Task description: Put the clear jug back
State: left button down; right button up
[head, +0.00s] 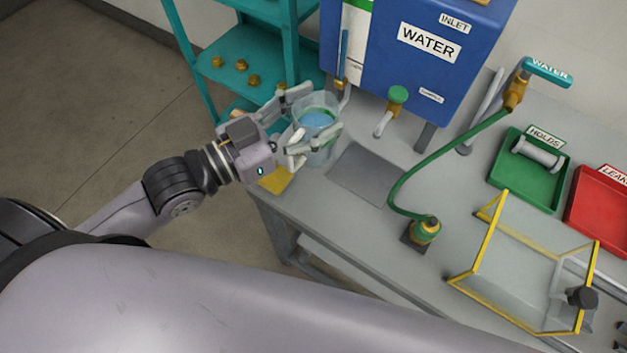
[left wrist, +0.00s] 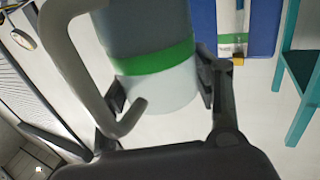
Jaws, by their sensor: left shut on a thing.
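The clear jug (head: 318,121) has blue liquid in it and a green band. In the head view it is at the bench's left end, in front of the blue WATER tank (head: 455,70). My left gripper (head: 322,108) is shut on it, with one finger on each side. In the left wrist view the jug (left wrist: 155,85) fills the space between the fingers, and its grey handle (left wrist: 75,65) shows at the left. I cannot tell whether its base touches the bench. My right gripper is not in view.
A yellow patch (head: 277,181) at the bench corner is partly hidden by my gripper. A grey plate (head: 370,174) lies beside the jug. A green hose (head: 430,160), a green tray (head: 510,192), a red tray (head: 597,210) and a yellow-edged clear guard (head: 486,243) are farther right. A teal shelf (head: 245,55) stands behind left.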

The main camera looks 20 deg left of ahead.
aim_at(312, 153)
pick_arm(q)
notch_tip(312, 153, down, 10)
jog(key=b, duration=0.9)
jog(key=shift+f, duration=0.25)
notch_tip(312, 153, down, 8)
jog(key=b, duration=0.1)
jog(key=c, duration=0.6)
grip_release()
jog(key=shift+f, duration=0.1)
jog(key=shift+o, duration=0.2)
